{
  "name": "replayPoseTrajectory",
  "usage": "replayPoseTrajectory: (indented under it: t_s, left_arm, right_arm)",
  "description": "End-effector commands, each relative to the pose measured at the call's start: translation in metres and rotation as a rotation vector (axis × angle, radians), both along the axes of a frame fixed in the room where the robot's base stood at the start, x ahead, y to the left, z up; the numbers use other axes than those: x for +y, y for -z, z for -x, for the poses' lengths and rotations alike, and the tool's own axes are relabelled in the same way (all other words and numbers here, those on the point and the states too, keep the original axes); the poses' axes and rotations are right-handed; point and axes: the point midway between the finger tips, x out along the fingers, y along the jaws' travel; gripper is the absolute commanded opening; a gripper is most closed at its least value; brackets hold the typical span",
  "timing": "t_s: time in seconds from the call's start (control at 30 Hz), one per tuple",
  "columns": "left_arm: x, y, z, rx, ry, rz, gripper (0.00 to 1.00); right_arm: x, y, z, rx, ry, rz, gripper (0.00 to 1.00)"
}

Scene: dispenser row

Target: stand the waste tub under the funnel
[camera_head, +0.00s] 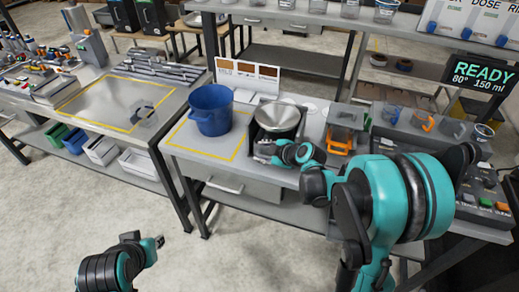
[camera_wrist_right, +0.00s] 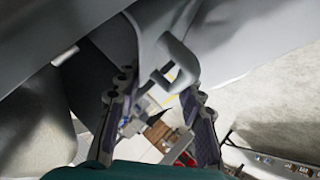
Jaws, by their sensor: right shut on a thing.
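A blue tub (camera_head: 210,108), which I take to be the waste tub, stands upright inside a yellow outline on the middle table. A wide silver funnel-shaped vessel (camera_head: 277,116) sits in a dark holder just right of it, apart from it. My right gripper (camera_head: 262,148) is low in front of the holder. In the right wrist view its fingers (camera_wrist_right: 167,95) are shut on a grey hooked handle (camera_wrist_right: 180,58); what the handle belongs to is not clear. My left gripper (camera_head: 159,241) is low over the floor, away from the tables, too small to read.
A brown swatch card (camera_head: 246,74) stands behind the tub. An orange-based dispenser (camera_head: 339,138) is right of the funnel, near my right arm. A lit READY display (camera_head: 483,75) is further right. The left table (camera_head: 105,102) has another yellow outline.

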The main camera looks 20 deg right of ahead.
Motion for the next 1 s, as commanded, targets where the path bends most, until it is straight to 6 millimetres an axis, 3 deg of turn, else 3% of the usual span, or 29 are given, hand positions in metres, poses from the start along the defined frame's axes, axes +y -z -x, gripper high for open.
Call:
replayPoseTrajectory:
  t_s: [0.23,0.27,0.33,0.73,1.0]
  left_arm:
    - [0.000,0.003,0.000,0.000,0.000,0.000,0.26]
    - [0.000,0.003,0.000,0.000,0.000,0.000,0.26]
    - [0.000,0.002,0.000,0.000,0.000,0.000,0.26]
    - [0.000,-0.003,0.000,0.000,0.000,0.000,0.26]
    - [0.000,-0.021,0.000,0.000,0.000,0.000,0.26]
  right_arm:
    - [0.001,0.003,0.000,0.001,-0.001,0.000,0.00]
    - [0.001,0.004,0.000,0.001,-0.001,0.000,0.40]
    - [0.001,0.002,0.000,0.001,-0.002,-0.001,0.58]
    - [0.000,-0.003,0.002,0.002,-0.001,-0.002,0.58]
    - [-0.018,-0.035,0.041,0.002,0.002,0.000,0.58]
